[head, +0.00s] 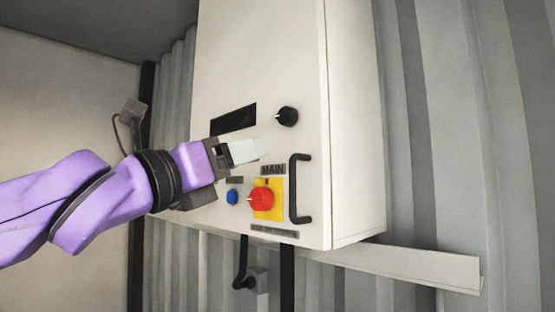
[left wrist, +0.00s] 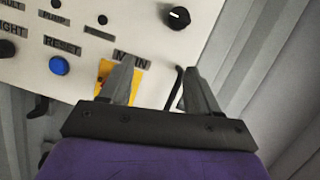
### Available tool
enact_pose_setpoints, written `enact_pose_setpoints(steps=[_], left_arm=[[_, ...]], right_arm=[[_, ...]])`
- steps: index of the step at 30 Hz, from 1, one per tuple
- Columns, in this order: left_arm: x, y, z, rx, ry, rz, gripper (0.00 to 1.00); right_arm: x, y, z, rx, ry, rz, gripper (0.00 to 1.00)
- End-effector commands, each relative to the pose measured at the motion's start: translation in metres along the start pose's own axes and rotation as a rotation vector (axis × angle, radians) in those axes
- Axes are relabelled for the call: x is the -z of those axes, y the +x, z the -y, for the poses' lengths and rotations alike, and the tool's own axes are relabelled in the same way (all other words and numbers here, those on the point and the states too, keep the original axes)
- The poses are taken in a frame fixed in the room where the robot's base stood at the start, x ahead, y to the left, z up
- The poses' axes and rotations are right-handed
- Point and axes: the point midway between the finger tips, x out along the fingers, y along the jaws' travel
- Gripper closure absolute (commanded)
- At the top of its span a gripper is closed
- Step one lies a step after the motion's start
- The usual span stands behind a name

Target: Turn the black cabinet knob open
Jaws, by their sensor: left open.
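The black cabinet knob (head: 287,116) sits on the upper right of the white cabinet's front, with a white pointer mark. It also shows in the left wrist view (left wrist: 178,17), near the top. My left gripper (head: 262,149) is in front of the panel, below and left of the knob and apart from it. In the left wrist view its two fingers (left wrist: 152,80) are spread with nothing held between them; the knob lies beyond the fingertips. My right gripper is not in view.
The white cabinet (head: 353,130) carries a red rotary switch (head: 262,199) on a yellow plate, a blue button (head: 232,197) and a black handle (head: 294,190). A dark display (head: 233,119) is left of the knob. A pale rail (head: 420,266) runs below along the corrugated wall.

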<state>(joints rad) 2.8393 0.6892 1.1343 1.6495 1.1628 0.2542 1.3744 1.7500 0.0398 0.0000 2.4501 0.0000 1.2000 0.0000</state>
Motion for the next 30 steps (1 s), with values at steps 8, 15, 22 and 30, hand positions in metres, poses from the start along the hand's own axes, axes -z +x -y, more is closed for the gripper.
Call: enact_pose_setpoints(steps=[8,15,22,30], left_arm=[[-0.044,0.007,0.021,0.05,-0.058,0.065,0.38],[-0.048,0.063,0.024,0.048,-0.056,0.063,0.38],[-0.048,0.091,0.024,0.047,-0.055,0.064,0.38],[-0.047,0.093,0.024,0.047,-0.054,0.064,0.38]], right_arm=[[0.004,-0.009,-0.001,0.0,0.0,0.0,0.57],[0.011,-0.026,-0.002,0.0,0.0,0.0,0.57],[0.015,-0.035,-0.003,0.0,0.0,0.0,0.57],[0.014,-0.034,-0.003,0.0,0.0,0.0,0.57]])
